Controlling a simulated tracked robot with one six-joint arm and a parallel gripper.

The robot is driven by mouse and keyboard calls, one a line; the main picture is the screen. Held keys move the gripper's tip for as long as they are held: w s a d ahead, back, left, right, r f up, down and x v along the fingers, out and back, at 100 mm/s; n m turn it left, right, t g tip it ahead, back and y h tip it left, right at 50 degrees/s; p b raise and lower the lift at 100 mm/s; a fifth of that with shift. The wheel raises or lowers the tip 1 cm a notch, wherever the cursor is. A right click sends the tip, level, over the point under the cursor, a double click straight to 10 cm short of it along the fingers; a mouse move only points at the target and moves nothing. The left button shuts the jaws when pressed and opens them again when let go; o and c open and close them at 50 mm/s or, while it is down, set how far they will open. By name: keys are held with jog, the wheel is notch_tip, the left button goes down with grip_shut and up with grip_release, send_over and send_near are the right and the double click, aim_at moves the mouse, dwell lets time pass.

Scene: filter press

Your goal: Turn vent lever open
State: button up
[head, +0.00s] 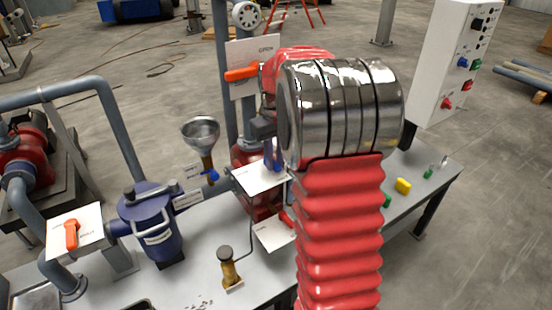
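Several levers show, and their labels are too small to read, so I cannot tell which is the vent lever. An orange lever (242,73) lies roughly level across a white plate at the upper middle. A second orange lever (72,234) stands upright on a white plate at the left. A red lever (287,219) sits beside a lower plate, partly behind my arm. My gripper (265,129) seems to be the dark part left of my metal arm joint, above a white plate and close to a blue handle (277,160). Its fingers are not clear, and contact cannot be told.
A blue filter pot (150,222) with pipes stands on the grey bench at left. A metal funnel (201,131) with a blue valve is behind it. A brass hand pump (228,266) stands at front. A white control cabinet (455,62) is at right. My arm hides the bench's middle.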

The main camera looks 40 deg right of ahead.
grip_shut()
jog(key=shift+d, duration=0.15)
